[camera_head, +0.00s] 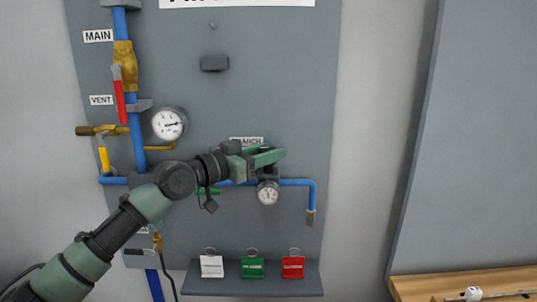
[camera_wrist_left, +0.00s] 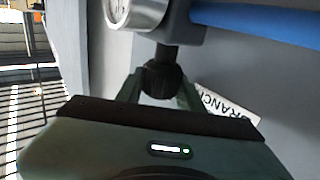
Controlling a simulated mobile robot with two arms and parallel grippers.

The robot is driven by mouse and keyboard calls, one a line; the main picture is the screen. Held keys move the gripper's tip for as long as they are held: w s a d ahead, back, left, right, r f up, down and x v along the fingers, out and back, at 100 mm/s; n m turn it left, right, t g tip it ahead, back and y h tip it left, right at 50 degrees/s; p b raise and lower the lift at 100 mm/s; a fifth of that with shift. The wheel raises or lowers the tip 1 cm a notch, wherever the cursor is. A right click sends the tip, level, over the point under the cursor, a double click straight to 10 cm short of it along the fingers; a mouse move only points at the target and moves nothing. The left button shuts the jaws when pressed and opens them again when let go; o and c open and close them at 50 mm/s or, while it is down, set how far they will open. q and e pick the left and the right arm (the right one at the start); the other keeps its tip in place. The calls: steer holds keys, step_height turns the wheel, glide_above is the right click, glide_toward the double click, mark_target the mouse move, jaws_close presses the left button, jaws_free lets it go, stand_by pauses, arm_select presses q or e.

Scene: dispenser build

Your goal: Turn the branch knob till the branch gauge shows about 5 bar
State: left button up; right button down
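The branch gauge (camera_head: 268,196) is a small round white dial on the blue branch pipe; its reading is too small to tell. Its rim and part of its face show at the top of the left wrist view (camera_wrist_left: 138,12). The black branch knob (camera_wrist_left: 164,80) sits on a dark stem below the regulator body. My left gripper (camera_head: 270,157) reaches in front of the panel, over part of the BRANCH label (camera_head: 246,140). In the wrist view its green fingers (camera_wrist_left: 162,90) lie on both sides of the knob and appear to touch it. My right gripper is not in view.
A larger gauge (camera_head: 169,124) is at the upper left of the branch pipe (camera_head: 298,182). Red (camera_head: 120,100) and yellow (camera_head: 103,158) valve handles are at left. A wooden table (camera_head: 420,288) is at right.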

arm_select(q)
steer(key=shift+o, duration=0.7)
steer(key=b+v, duration=0.2)
steer(key=v, duration=0.5)
steer(key=shift+s+a+b, duration=0.25)
steer(key=shift+a+b, duration=0.05)
steer(key=shift+b, duration=0.05)
steer(key=shift+f, duration=0.1)
